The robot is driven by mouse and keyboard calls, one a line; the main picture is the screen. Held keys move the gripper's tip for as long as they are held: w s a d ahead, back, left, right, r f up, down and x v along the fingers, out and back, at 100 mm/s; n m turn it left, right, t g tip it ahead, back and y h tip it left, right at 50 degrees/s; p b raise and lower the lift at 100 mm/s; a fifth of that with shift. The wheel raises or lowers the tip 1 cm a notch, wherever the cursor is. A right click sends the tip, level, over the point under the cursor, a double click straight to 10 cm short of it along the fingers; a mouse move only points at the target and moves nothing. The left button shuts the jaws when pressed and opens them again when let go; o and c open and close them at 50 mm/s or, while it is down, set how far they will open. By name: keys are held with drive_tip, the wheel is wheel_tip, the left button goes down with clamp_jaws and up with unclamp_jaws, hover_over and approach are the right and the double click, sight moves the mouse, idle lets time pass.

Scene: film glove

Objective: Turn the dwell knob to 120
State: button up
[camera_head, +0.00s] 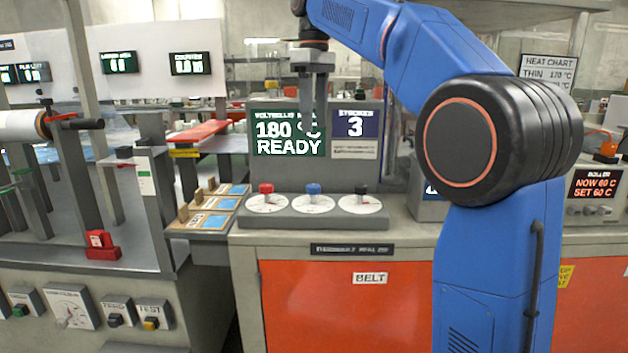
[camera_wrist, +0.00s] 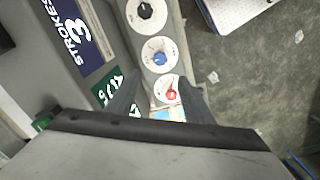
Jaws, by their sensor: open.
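The console (camera_head: 300,178) carries three round white dials with knobs: red (camera_head: 266,189) at left, blue (camera_head: 313,189) in the middle, black (camera_head: 360,190) at right. The dial labels are too small to read, so I cannot tell which is the dwell knob. My gripper (camera_head: 313,108) is open and empty, fingers pointing down, above the dials and in front of the green display. In the wrist view, the red knob (camera_wrist: 172,94) appears between the fingers (camera_wrist: 160,90), with the blue knob (camera_wrist: 159,57) and black knob (camera_wrist: 146,11) beyond. The fingers appear apart from every knob.
The green display (camera_head: 288,132) reads 180 °C READY. The strokes display (camera_head: 355,124) shows 3. A roller unit (camera_head: 596,190) stands at right. The cabinet's orange BELT door (camera_head: 340,300) is below.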

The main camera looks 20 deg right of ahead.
sight(314, 186)
wheel_tip(314, 186, down, 16)
drive_tip(key=shift+r, duration=0.1)
idle(0.5)
drive_tip(key=c, duration=1.1)
